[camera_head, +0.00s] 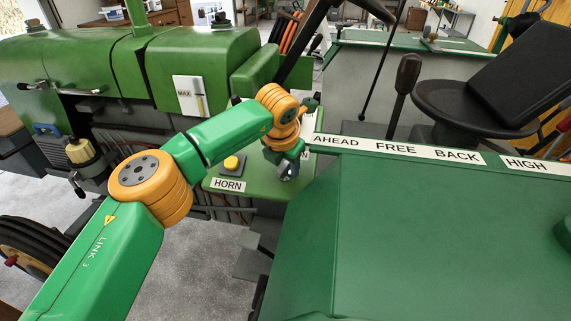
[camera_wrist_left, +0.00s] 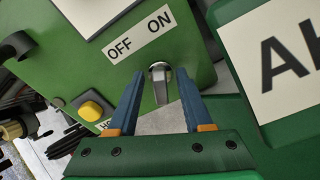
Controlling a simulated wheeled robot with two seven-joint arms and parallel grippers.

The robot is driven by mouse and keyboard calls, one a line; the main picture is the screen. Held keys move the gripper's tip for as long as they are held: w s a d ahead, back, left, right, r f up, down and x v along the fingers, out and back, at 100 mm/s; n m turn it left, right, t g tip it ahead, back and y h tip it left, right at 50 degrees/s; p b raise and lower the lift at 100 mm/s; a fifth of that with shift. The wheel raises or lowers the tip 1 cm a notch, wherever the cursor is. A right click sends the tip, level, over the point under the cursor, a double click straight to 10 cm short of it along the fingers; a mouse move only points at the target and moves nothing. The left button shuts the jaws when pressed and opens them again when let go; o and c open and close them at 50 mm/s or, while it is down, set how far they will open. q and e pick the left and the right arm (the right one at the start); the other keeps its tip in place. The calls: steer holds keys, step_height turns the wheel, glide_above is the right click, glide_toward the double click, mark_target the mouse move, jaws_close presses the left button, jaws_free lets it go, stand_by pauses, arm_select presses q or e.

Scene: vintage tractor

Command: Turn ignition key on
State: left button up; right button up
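The ignition key (camera_wrist_left: 160,88) is a small grey metal tab on a round silver base, set in a green panel below an OFF/ON label (camera_wrist_left: 140,34). My left gripper (camera_wrist_left: 160,74) is open, with one dark blue finger on each side of the key. A gap shows between the key and each finger, so neither appears to touch it. I cannot tell the key's on or off setting. In the head view my left gripper (camera_head: 288,170) is over the panel's right part, and the key cannot be made out there. My right gripper is not in view.
A yellow HORN button (camera_head: 231,163) sits left of the gripper on the same panel (camera_head: 262,186). A green cover with an AHEAD FREE BACK label (camera_head: 395,149) rises close on the right. A dark lever (camera_head: 405,80) and the black seat (camera_head: 480,100) stand farther right.

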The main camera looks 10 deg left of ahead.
arm_select(q)
steer(key=shift+s+r+b, duration=0.15)
steer(key=shift+r+b, duration=0.05)
steer(key=shift+b, duration=0.1)
steer(key=b+v, duration=0.2)
steer(key=v, duration=0.4)
steer(key=shift+r, duration=0.35)
